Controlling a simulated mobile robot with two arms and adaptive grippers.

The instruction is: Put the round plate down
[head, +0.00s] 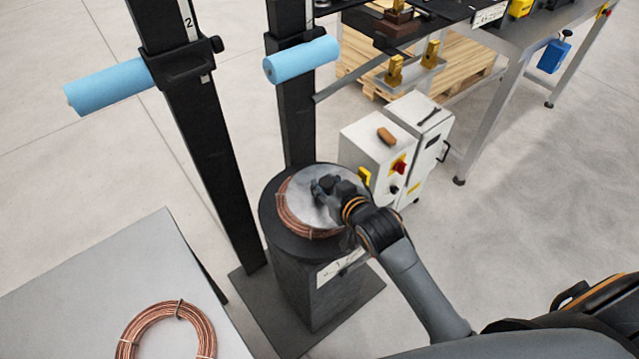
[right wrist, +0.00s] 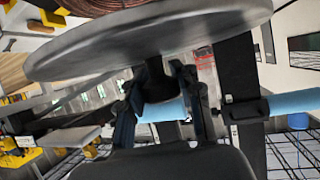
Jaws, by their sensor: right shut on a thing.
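The round plate (head: 301,197) is a pale grey disc over the top of the black round stand (head: 300,275). A copper tube coil (head: 295,225) shows around the plate's left and front edge on that stand. My right gripper (head: 325,187) is above the plate and shut on its central stem. In the right wrist view the gripper (right wrist: 160,88) has a finger on each side of the dark stem, and the plate (right wrist: 150,45) spans the top of the picture with the coil (right wrist: 90,6) behind it. I cannot tell whether the plate touches the coil. My left gripper is not in view.
Two black posts (head: 205,130) with blue rollers (head: 110,86) rise behind and left of the stand. A white control box (head: 380,150) stands close behind right. Another copper coil (head: 165,318) lies on a grey table (head: 90,290) at front left. A workbench stands at upper right.

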